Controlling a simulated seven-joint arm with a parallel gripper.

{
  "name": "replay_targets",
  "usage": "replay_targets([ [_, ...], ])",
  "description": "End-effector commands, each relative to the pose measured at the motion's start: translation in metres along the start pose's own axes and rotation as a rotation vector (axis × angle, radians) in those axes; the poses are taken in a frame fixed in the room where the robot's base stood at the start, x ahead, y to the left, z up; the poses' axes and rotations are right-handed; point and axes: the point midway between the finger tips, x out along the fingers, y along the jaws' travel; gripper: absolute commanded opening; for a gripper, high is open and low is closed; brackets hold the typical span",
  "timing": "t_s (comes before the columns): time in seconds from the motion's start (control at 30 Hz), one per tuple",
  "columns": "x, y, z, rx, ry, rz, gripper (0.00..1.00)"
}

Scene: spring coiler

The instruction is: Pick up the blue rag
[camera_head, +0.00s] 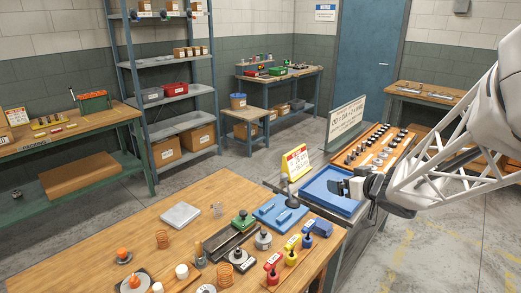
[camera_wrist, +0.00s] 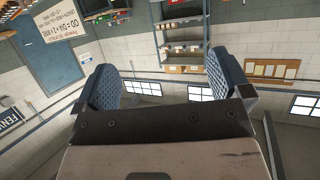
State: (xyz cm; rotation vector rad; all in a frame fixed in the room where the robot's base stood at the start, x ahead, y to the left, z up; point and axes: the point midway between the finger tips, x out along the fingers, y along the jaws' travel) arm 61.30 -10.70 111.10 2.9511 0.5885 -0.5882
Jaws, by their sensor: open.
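A flat blue piece (camera_head: 280,213) lies on the wooden table near its back right edge, with small raised parts on top; I cannot tell whether it is the blue rag. No other clear rag shows. My gripper (camera_head: 342,187) is above or at a blue tray (camera_head: 318,190), to the right of the flat blue piece and apart from it. In the wrist view, my gripper (camera_wrist: 165,80) has its two ridged fingers spread wide with nothing between them. That view faces the walls and shelves, and no rag shows there.
A wooden rack (camera_head: 370,148) of small parts lies beyond.

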Motion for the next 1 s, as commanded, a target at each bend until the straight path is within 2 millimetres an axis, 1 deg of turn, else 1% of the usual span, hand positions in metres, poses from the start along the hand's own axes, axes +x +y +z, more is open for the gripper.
replay_targets([
  [0.03, 0.005, 0.000, 0.013, 0.006, -0.004, -0.001, 0.96],
  [0.17, 0.021, 0.000, 0.051, 0.005, -0.005, -0.001, 0.96],
  [0.3, 0.040, 0.000, 0.098, 0.006, -0.006, -0.001, 0.96],
  [0.4, 0.052, 0.000, 0.127, 0.006, -0.004, 0.000, 0.96],
  [0.5, 0.061, 0.000, 0.149, 0.004, -0.003, 0.000, 0.96],
  [0.6, 0.068, 0.000, 0.164, 0.002, -0.002, 0.001, 0.96],
  [0.7, 0.072, 0.000, 0.173, 0.001, -0.001, 0.000, 0.96],
  [0.8, 0.074, 0.000, 0.177, 0.000, 0.001, 0.001, 0.96],
  [1.0, 0.074, 0.000, 0.178, -0.001, 0.001, 0.001, 0.96],
])
